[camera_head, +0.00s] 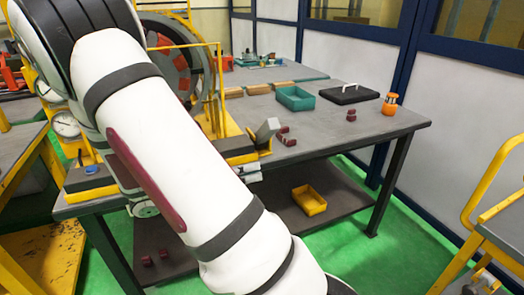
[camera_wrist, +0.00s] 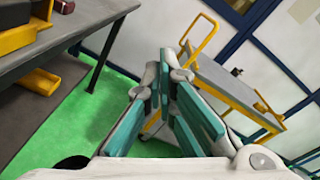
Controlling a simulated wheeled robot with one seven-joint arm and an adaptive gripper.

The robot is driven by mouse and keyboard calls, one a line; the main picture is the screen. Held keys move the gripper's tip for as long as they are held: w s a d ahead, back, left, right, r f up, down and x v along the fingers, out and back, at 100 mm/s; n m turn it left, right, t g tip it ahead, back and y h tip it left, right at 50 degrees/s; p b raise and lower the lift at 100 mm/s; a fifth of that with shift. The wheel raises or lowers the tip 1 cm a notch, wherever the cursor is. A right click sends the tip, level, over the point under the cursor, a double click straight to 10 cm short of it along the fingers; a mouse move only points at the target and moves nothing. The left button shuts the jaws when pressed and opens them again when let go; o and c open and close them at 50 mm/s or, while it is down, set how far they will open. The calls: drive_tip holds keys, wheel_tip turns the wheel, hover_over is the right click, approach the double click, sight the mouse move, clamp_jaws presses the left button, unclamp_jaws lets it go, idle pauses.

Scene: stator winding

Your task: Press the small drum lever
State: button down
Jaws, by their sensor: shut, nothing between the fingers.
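The large ring-shaped drum (camera_head: 180,65) stands at the back left of the workbench in the head view, partly hidden by my arm. A grey tilted block (camera_head: 267,131) sticks up at the yellow frame's near right corner; I cannot tell whether it is the small drum lever. No lever shows clearly in either view. My gripper (camera_wrist: 174,85) has teal finger pads and is shut and empty in the wrist view. It hangs over the green floor, apart from the bench. The head view does not show my gripper.
The grey workbench (camera_head: 345,131) carries a teal bin (camera_head: 295,98), a black case (camera_head: 349,94) and an orange lantern-like item (camera_head: 389,104). A yellow bin (camera_head: 309,199) sits on its lower shelf. A yellow-railed cart (camera_wrist: 228,88) stands beyond my gripper. Green floor lies between.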

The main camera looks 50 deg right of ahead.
sight(264, 134)
drive_tip(key=w+f+n+h, duration=0.1)
drive_tip(key=w+d+f+n+h+b, duration=0.1)
drive_tip(key=n, duration=0.1)
drive_tip(key=w+f+n+t+h, duration=0.1)
drive_tip(key=shift+w+d+f, duration=0.2)
drive_tip(key=shift+w+d, duration=0.15)
drive_tip(key=shift+w, duration=0.05)
drive_tip(key=s+d+r+b, duration=0.1)
drive_tip(key=d+r, duration=0.3)
drive_tip(key=d, duration=0.6)
drive_tip(key=shift+d+r, duration=0.25)
drive_tip(key=shift+d, duration=0.1)
drive_tip(key=shift+s+r, duration=0.1)
drive_tip(key=shift+r, duration=0.05)
